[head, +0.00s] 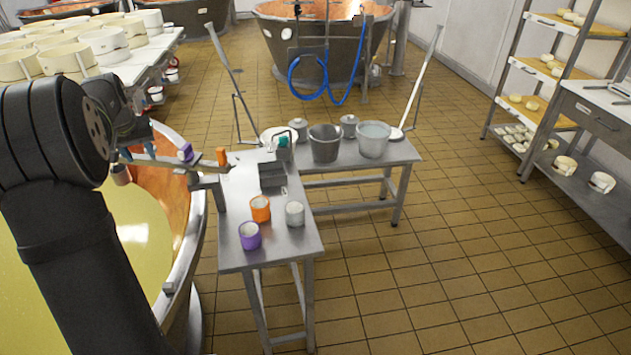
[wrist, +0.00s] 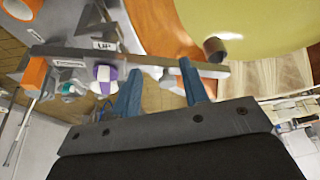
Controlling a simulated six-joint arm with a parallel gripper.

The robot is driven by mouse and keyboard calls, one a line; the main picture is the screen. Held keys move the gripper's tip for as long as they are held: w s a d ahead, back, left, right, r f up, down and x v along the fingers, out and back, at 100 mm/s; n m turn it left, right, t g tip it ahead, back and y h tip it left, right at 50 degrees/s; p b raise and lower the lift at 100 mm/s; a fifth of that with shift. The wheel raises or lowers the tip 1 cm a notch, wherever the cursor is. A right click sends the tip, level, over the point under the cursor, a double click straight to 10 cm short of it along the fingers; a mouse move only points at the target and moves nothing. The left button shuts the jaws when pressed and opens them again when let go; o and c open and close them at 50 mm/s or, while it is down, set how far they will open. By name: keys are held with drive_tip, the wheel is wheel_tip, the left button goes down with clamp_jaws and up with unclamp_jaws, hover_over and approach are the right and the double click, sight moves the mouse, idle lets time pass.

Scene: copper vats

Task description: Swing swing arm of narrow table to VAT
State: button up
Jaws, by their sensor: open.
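The narrow table (head: 232,262) stands beside the copper vat (head: 190,262), which holds yellow liquid (head: 75,240). Its swing arm (head: 165,162) is a flat metal bar reaching left from the table over the vat's rim. The bar (wrist: 80,54) also crosses the wrist view, with the cylinder (wrist: 214,48) near the liquid. My gripper (wrist: 160,68) is open, its blue fingertips apart at the bar. I cannot tell whether they touch it. In the head view my arm partly hides the gripper.
Purple (head: 250,236), orange (head: 260,208) and pale (head: 295,213) cups stand on the narrow table. Purple and orange pieces (head: 221,156) sit near the bar. A second table (head: 345,160) with buckets stands behind. White moulds (head: 105,42) fill the back-left table.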

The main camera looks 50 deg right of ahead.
drive_tip(key=v, duration=1.2)
drive_tip(key=s+d+f+n+h, duration=0.1)
drive_tip(key=s+d+f, duration=0.3)
drive_tip(key=d, duration=0.5)
drive_tip(key=s+d+f+n+h, duration=0.1)
drive_tip(key=s+d+f+h, duration=0.15)
drive_tip(key=d+f, duration=0.55)
drive_tip(key=s+d+f+n+h, duration=0.1)
drive_tip(key=s+d+f, duration=0.2)
drive_tip(key=d, duration=0.8)
drive_tip(key=s+d+f+n, duration=0.3)
drive_tip(key=s+d+f, duration=0.3)
drive_tip(key=s+f, duration=0.1)
drive_tip(key=s+d+f+n+g, duration=0.1)
drive_tip(key=s+d+f+n, duration=0.1)
drive_tip(key=s+d+f, duration=0.4)
drive_tip(key=shift+s+f+n+g, duration=0.35)
drive_tip(key=shift+s+f, duration=0.55)
drive_tip(key=shift+f, duration=1.05)
drive_tip(key=shift+d+h, duration=0.1)
drive_tip(key=shift+h, duration=0.15)
